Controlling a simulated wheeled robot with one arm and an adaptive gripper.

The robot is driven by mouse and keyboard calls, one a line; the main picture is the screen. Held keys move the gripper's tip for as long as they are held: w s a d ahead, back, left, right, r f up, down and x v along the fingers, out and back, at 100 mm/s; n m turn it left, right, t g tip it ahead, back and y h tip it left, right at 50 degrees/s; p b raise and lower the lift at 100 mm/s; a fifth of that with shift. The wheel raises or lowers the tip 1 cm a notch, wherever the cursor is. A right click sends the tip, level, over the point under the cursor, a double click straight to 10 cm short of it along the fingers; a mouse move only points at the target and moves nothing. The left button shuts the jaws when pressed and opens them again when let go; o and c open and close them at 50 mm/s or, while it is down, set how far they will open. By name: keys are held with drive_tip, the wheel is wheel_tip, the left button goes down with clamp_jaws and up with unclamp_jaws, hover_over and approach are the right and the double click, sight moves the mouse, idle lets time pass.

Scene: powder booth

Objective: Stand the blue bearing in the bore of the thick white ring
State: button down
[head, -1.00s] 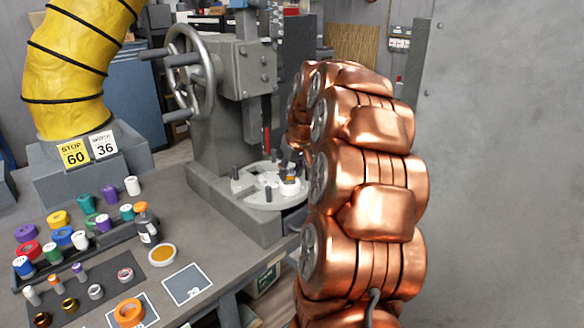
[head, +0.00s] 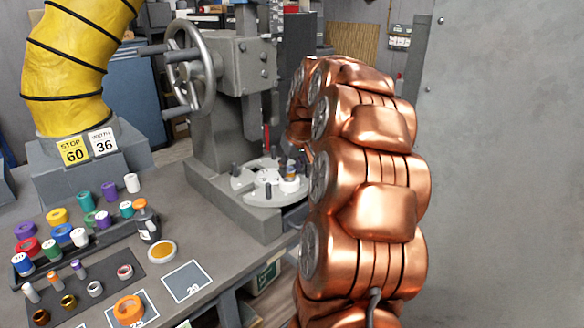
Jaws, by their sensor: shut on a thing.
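The thick white ring (head: 289,185) lies on the right side of the pale round press table, in the head view. A small blue piece, which I take for the blue bearing (head: 291,163), shows just above the ring, with a little orange patch under it. My gripper (head: 297,168) is at the ring, mostly hidden behind my copper arm, and is shut on the bearing. Whether the bearing is in the bore or above it is too small to tell.
The round press table (head: 245,184) carries several short dark pegs. The press with its handwheel (head: 190,70) stands behind it. Several coloured rolls and rings, a bottle (head: 147,222) and an amber dish (head: 162,251) fill the bench's left. A grey wall (head: 500,150) is at right.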

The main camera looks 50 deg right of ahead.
drive_tip(key=shift+f+b, duration=0.5)
drive_tip(key=shift+f, duration=0.2)
idle(0.3)
drive_tip(key=c, duration=0.7)
unclamp_jaws()
drive_tip(key=v, duration=1.2)
